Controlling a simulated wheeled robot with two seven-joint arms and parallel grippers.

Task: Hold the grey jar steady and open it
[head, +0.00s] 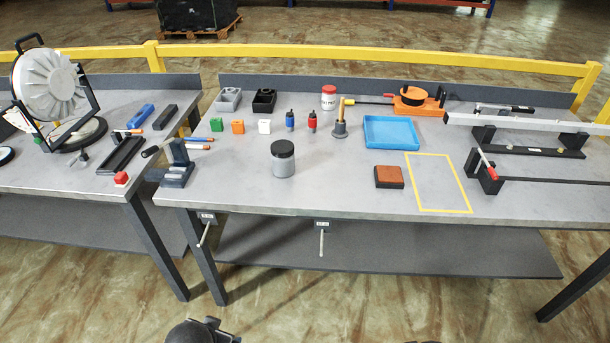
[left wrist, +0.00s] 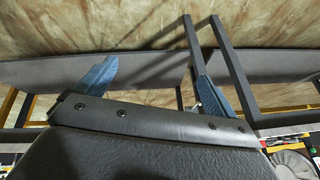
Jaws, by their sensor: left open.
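The grey jar (head: 283,164) with a black lid (head: 283,149) stands upright on the grey table, left of its middle and near the front. Its lid sits on top. My left gripper (left wrist: 155,66) shows in the left wrist view with its two blue fingers spread and nothing between them. In the head view only a dark part of my left arm shows at the bottom edge, well short of the table and the jar. My right gripper is not in view.
The table around the jar is clear.

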